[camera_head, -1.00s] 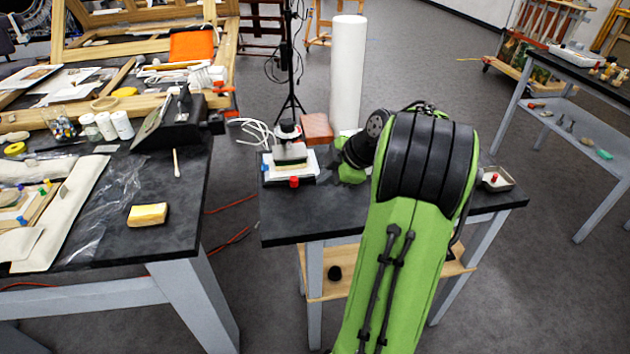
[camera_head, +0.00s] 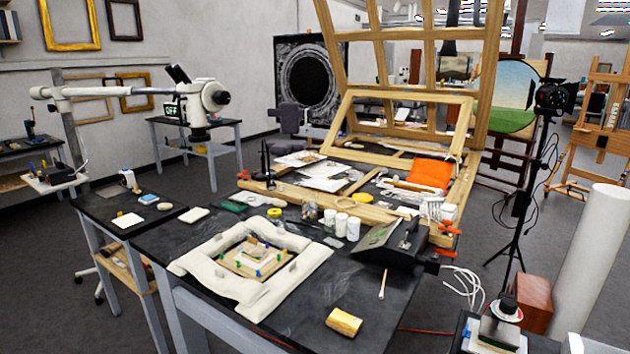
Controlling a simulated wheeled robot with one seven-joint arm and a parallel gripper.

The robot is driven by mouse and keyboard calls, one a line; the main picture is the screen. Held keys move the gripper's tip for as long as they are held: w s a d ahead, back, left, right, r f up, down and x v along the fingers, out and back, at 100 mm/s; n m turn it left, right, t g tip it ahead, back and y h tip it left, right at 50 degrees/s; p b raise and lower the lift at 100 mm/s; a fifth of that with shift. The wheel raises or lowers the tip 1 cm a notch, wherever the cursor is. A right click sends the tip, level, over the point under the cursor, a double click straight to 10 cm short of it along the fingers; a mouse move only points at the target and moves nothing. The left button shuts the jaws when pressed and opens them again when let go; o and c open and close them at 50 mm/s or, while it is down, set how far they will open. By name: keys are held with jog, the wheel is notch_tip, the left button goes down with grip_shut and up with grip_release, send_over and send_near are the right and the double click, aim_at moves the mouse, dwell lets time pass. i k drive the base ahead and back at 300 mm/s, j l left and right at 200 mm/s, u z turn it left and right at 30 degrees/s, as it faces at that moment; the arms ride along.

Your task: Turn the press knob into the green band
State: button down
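The small press (camera_head: 494,334) stands at the bottom right of the head view, cut off by the lower edge. Its black knob (camera_head: 507,303) sits upright on top, with a pale disc just under it. I cannot make out a green band or any mark on the disc at this size. My gripper is not in view.
A reddish-brown block (camera_head: 534,301) and a tall white roll (camera_head: 592,265) stand behind and right of the press. A light stand (camera_head: 522,215) rises behind.

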aim_at(509, 306)
jog(key=i+j+z, duration=0.1)
jog(key=z, duration=0.3)
jog(key=i+j+z, duration=0.1)
jog(key=j+z, duration=0.15)
jog(key=z, duration=0.15)
jog(key=j+z, duration=0.2)
jog(key=z, duration=0.25)
jog(key=i+j+z, duration=0.1)
jog(key=j+z, duration=0.15)
jog(key=z, duration=0.15)
